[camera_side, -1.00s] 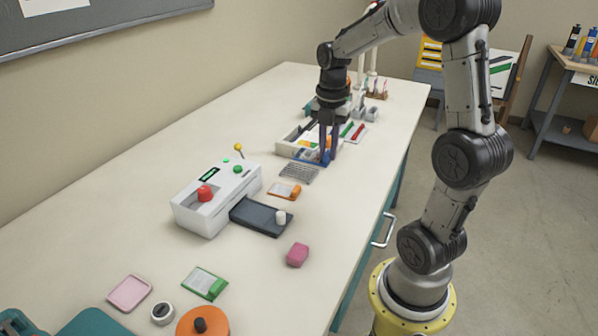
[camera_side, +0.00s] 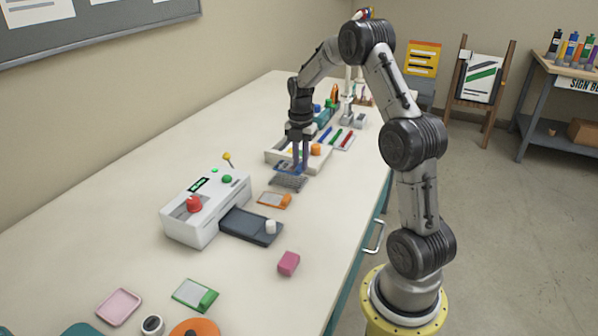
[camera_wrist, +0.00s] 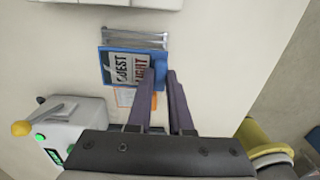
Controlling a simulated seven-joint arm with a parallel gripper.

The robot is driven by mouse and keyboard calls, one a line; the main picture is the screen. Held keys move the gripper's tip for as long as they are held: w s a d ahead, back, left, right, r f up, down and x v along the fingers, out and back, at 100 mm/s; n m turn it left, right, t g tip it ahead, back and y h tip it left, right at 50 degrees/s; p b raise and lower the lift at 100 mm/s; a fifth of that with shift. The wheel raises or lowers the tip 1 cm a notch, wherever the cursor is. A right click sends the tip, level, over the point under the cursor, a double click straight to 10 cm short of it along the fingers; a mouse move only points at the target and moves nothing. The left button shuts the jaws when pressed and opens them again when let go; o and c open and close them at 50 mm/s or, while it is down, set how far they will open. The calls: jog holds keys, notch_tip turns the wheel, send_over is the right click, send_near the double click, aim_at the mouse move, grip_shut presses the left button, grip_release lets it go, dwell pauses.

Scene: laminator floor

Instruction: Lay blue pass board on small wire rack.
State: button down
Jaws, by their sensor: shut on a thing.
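The blue pass board (camera_side: 286,167) is held in my gripper (camera_side: 301,170). In the wrist view the blue board (camera_wrist: 104,68) shows a printed face with partly covered lettering, and my gripper's fingertips (camera_wrist: 161,73) are at its right side. The small wire rack (camera_side: 289,184) lies on the bench just below the board in the side view. In the wrist view the rack (camera_wrist: 135,36) shows its bars past the board's upper edge, and the board overlaps the rest. I cannot tell whether board and rack touch.
A white laminator (camera_side: 205,212) with a dark tray (camera_side: 250,225) stands nearer the side camera. An orange-ended card (camera_side: 273,200) lies close to the rack. A pale bin (camera_side: 275,157) and a marker tray (camera_side: 345,139) are behind. A pink block (camera_side: 289,263) lies near the front edge.

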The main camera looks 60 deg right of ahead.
jog(key=shift+w+d+f, duration=0.2)
jog(key=shift+w+f, duration=0.05)
jog(key=shift+f, duration=0.15)
jog(key=shift+w+d+f, duration=0.1)
jog(key=shift+f, duration=1.6)
jog(key=shift+f, duration=0.15)
jog(key=c, duration=0.8)
grip_release()
